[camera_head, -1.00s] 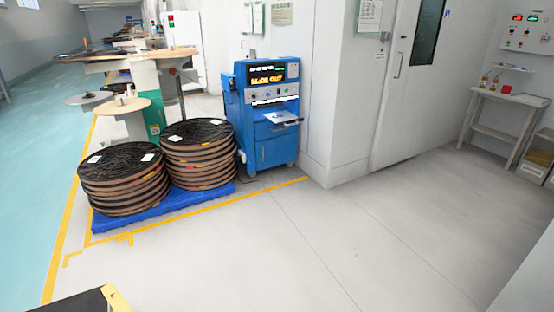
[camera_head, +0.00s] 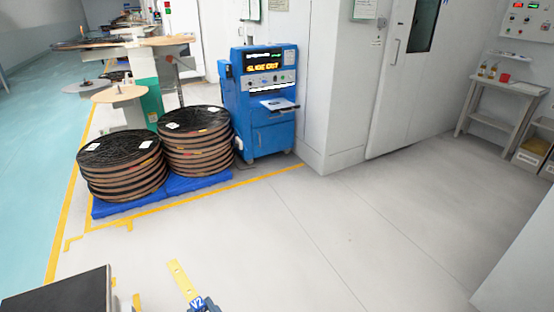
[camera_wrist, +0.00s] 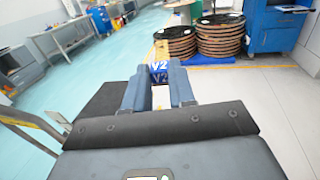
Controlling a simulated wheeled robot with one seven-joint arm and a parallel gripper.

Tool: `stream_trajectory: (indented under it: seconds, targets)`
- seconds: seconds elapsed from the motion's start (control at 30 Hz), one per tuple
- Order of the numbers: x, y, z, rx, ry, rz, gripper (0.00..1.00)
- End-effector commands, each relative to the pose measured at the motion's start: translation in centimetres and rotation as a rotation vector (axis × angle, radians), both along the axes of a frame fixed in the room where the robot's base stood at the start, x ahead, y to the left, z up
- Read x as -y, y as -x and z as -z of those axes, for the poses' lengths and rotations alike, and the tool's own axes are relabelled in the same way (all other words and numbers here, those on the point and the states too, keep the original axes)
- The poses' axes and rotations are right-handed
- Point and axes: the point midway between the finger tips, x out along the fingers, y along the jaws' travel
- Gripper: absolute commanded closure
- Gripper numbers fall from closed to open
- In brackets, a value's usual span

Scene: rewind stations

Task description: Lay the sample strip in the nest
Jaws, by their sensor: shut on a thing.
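A narrow yellow-tan sample strip (camera_head: 178,275) sticks up past my gripper (camera_head: 203,305) at the bottom of the head view. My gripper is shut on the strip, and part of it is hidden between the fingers. In the wrist view, the blue-grey fingers of my gripper (camera_wrist: 157,84) are close around it, with V2 marks at their tips, and the strip (camera_wrist: 162,49) points ahead. A blue machine (camera_head: 262,133) stands well ahead, with a lit amber display and a pale slide-out tray (camera_head: 279,104) at its front. Whether a nest lies in that tray is too small to tell.
Two stacks of dark reels (camera_head: 122,170) stand on a blue pallet (camera_head: 155,203) left of the machine, inside yellow floor lines. A white door (camera_head: 393,75) and a side table (camera_head: 505,88) are at right. The grey floor (camera_head: 320,240) ahead is clear.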

Motion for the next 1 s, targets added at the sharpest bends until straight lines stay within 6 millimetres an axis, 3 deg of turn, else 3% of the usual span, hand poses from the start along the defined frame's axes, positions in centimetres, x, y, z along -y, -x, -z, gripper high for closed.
stream_trajectory:
  seconds: [0.5, 0.77, 1.0]
  targets:
    - [4.4, -0.9, 0.8, 0.001, 0.003, 0.090, 1.00]
    - [11.4, -2.5, 2.0, 0.000, 0.004, 0.236, 1.00]
    - [19.7, -4.3, 3.5, -0.001, 0.005, 0.409, 1.00]
